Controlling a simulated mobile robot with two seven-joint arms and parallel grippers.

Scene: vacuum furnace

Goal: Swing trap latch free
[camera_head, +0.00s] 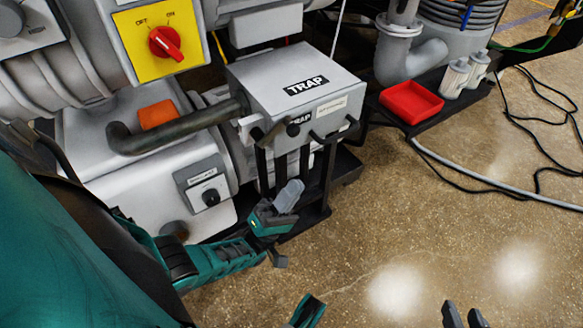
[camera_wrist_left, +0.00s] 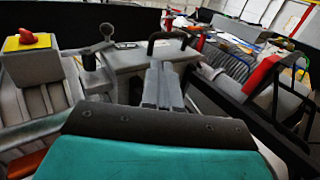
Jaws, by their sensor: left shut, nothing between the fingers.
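The grey trap box (camera_head: 290,75), labelled TRAP, has a latch lever (camera_head: 268,132) with a dark round knob (camera_head: 292,130) on its front. A dark bar handle (camera_head: 335,130) sits to the right of the knob. My left gripper (camera_head: 288,194) is below the box front, apart from the latch. Its two grey fingers are together and empty in the left wrist view (camera_wrist_left: 165,80). There the knob (camera_wrist_left: 107,32) is left of the fingers and the bar handle (camera_wrist_left: 168,38) lies beyond them.
A red tray (camera_head: 411,102) and pale canisters (camera_head: 455,79) stand on a dark shelf at right. A dark bent pipe (camera_head: 175,130) runs left of the box. Black legs stand under it.

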